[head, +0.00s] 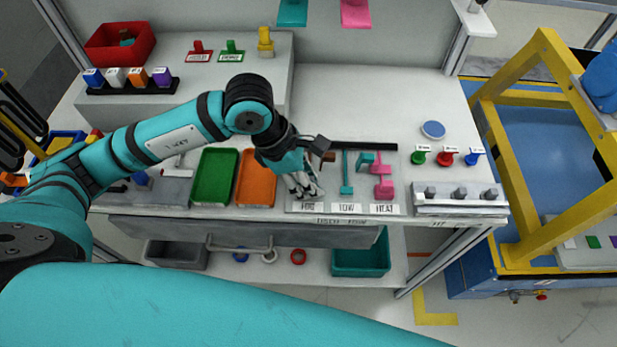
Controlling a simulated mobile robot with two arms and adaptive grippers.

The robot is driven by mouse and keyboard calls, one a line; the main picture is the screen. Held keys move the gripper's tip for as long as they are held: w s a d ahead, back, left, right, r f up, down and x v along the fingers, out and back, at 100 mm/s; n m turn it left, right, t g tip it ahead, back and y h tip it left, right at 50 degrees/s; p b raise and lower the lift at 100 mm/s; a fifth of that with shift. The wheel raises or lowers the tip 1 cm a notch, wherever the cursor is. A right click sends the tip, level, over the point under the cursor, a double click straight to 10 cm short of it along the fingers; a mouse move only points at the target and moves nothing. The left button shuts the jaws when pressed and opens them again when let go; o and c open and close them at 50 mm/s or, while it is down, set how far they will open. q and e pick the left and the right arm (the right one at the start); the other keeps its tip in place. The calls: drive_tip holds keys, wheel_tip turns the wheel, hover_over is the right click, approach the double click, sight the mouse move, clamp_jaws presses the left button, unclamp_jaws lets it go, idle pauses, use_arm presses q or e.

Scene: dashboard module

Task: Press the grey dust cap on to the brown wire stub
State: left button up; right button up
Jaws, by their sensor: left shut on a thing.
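My left gripper (306,188) reaches down to the front middle of the white bench, over the leftmost of three labelled places. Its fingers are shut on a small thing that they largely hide. It looks like the grey dust cap, but its outline blends with the grey fingers. A small brown piece (328,157), which may be part of the brown wire stub, shows just right of the gripper. The rest of the stub is hidden behind the gripper, and I cannot tell whether cap and stub touch. My right gripper is not in view.
Teal (347,178) and pink (383,188) pieces stand close to the right of the gripper. An orange tray (256,177) and a green tray (214,176) lie left. A white rail (460,203) with grey knobs is at the right.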

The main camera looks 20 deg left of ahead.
use_arm(q)
drive_tip(key=shift+f, duration=0.2)
drive_tip(key=o, duration=0.8)
drive_tip(key=shift+o, duration=0.2)
drive_tip(key=shift+r, duration=0.1)
drive_tip(key=v, duration=1.1)
drive_tip(key=shift+a+r, duration=0.25)
drive_tip(key=shift+r, duration=0.1)
drive_tip(key=shift+s, duration=0.15)
